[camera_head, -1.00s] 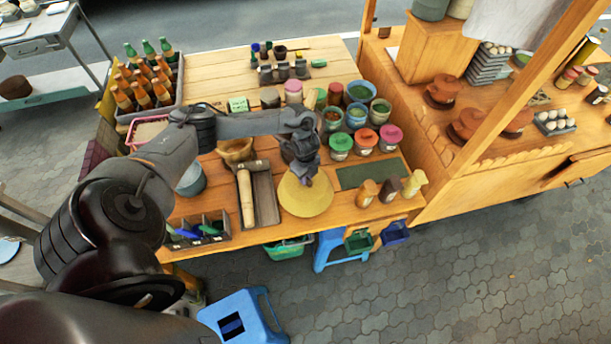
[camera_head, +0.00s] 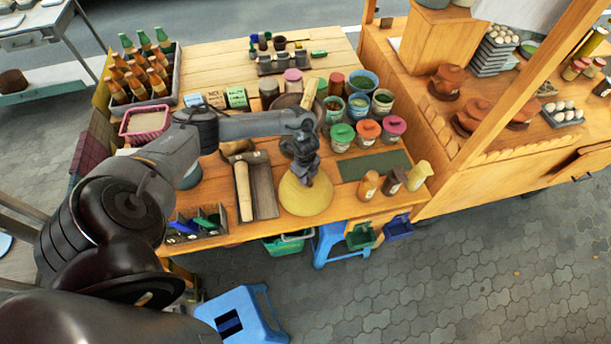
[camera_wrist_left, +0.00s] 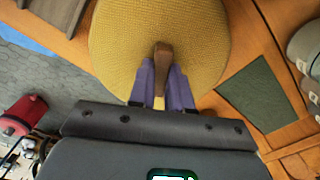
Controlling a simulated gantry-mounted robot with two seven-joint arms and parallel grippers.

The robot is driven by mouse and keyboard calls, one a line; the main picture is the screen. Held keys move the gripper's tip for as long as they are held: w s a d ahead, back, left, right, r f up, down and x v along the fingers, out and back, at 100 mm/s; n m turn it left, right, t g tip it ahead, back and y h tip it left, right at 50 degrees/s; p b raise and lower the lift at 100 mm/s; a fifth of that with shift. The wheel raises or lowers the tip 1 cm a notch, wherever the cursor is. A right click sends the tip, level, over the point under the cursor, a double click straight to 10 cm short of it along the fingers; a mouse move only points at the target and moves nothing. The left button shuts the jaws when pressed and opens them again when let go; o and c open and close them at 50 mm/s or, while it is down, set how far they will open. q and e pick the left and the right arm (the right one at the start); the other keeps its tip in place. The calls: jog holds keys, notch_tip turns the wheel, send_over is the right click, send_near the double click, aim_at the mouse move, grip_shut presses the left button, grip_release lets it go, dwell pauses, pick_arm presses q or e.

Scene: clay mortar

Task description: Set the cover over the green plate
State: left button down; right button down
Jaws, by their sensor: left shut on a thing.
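The cover (camera_head: 306,199) is a round yellow woven dome with a brown handle (camera_wrist_left: 163,58). My left gripper (camera_head: 307,177) is above it, pointing down. In the left wrist view its two purple-grey fingers (camera_wrist_left: 162,82) are shut on the handle. The cover is at the table's front edge; I cannot tell whether it rests on the table or hangs just above it. A flat dark green rectangle (camera_head: 375,165) lies to its right, and it also shows in the left wrist view (camera_wrist_left: 262,95). No round green plate shows; anything under the cover is hidden. My right gripper is out of view.
A tray with a rolling pin (camera_head: 244,192) lies left of the cover. Bottles with yellow and brown tops (camera_head: 392,180) stand to the right. Lidded jars (camera_head: 367,130) and a mortar (camera_head: 288,101) stand behind. A compartment box (camera_head: 195,224) is at front left.

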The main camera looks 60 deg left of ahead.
pick_arm(q)
jog(key=c, duration=1)
grip_release()
